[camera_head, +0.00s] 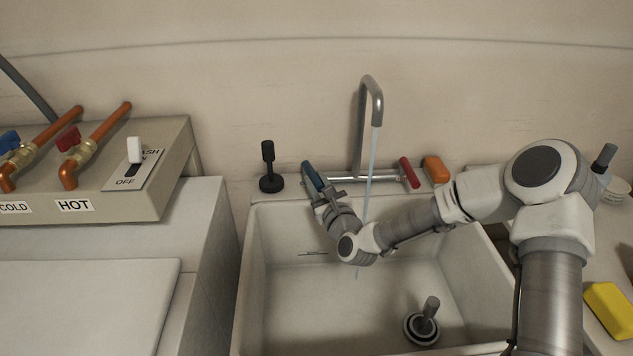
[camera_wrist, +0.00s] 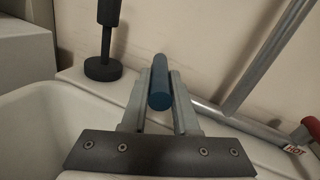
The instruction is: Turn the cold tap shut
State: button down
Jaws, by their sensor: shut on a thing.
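The blue cold tap handle (camera_head: 312,176) is at the left end of the faucet bar behind the sink. In the wrist view its blue end (camera_wrist: 159,88) sits between my gripper's two fingers. My gripper (camera_head: 325,192) is shut on this handle, and its fingers hide the handle's lower part. The grey spout (camera_head: 375,95) rises from the bar, and a thin stream of water (camera_head: 369,160) falls from it into the sink. The red hot tap handle (camera_head: 409,172) is at the bar's right end, apart from my gripper.
A black plunger-like knob (camera_head: 269,168) stands on the ledge left of the handle. A drain plug (camera_head: 424,322) is in the white sink (camera_head: 290,295). An orange object (camera_head: 436,168) is on the ledge, and a yellow sponge (camera_head: 608,304) lies right. A pipe panel (camera_head: 120,200) stands left.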

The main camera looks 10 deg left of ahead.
jog(key=shift+s+a+f+m+t+h+b, duration=0.15)
jog(key=shift+a+m+t+h+b, duration=0.15)
jog(key=shift+m+h+b, duration=0.25)
jog(key=shift+s+a+r+m+t+h+b, duration=0.1)
jog(key=shift+a+m+t+h+b, duration=0.15)
jog(key=shift+h, duration=0.4)
jog(key=shift+s+a+f+m+t+h+b, duration=0.1)
jog(key=shift+s+a+m+t+h+b, duration=0.1)
jog(key=shift+m+t+h+b, duration=0.25)
jog(key=shift+a+m+h, duration=0.2)
jog(key=shift+m+h, duration=0.25)
jog(key=shift+h, duration=0.3)
jog(key=shift+r, duration=0.2)
jog(key=c, duration=0.7)
grip_release()
jog(key=v, duration=1.7)
jog(key=shift+s+f, duration=0.25)
jog(key=shift+s, duration=0.05)
jog(key=shift+a, duration=0.1)
